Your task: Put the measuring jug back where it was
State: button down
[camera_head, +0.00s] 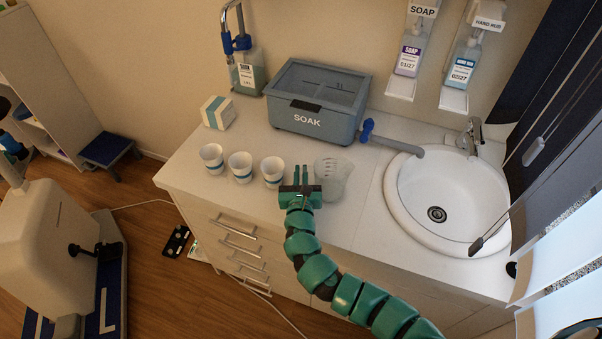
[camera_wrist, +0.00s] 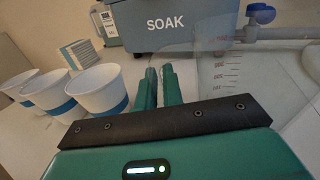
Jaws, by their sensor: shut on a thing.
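The clear measuring jug (camera_head: 333,180) stands upright on the white counter, right of three cups and in front of the soak box. In the wrist view the jug (camera_wrist: 222,80) fills the right side, see-through with printed graduation marks. My gripper (camera_head: 301,172) reaches in from the front at the jug's left side. Its two green fingers (camera_wrist: 160,72) are close together, shut on the jug at its left side. Exactly which part lies between the fingers is hard to see.
White cups with blue bands (camera_head: 241,167) stand close left of my gripper. The grey SOAK box (camera_head: 318,103) is behind, with a blue-handled tap (camera_head: 368,130) at its right. The round sink (camera_head: 450,205) is right; counter between jug and sink is clear.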

jog(key=shift+f, duration=0.1)
jog(key=c, duration=1.9)
grip_release()
jog(key=shift+c, duration=0.2)
jog(key=o, duration=0.4)
jog(key=shift+s, duration=0.1)
jog(key=s+b, duration=0.1)
jog(key=s, duration=0.3)
jog(key=s+b, duration=0.1)
jog(key=s, duration=0.3)
jog(key=s+b, duration=0.1)
jog(key=s, duration=0.2)
jog(key=shift+s+d, duration=0.25)
jog(key=shift+s, duration=0.15)
jog(key=shift+a, duration=0.1)
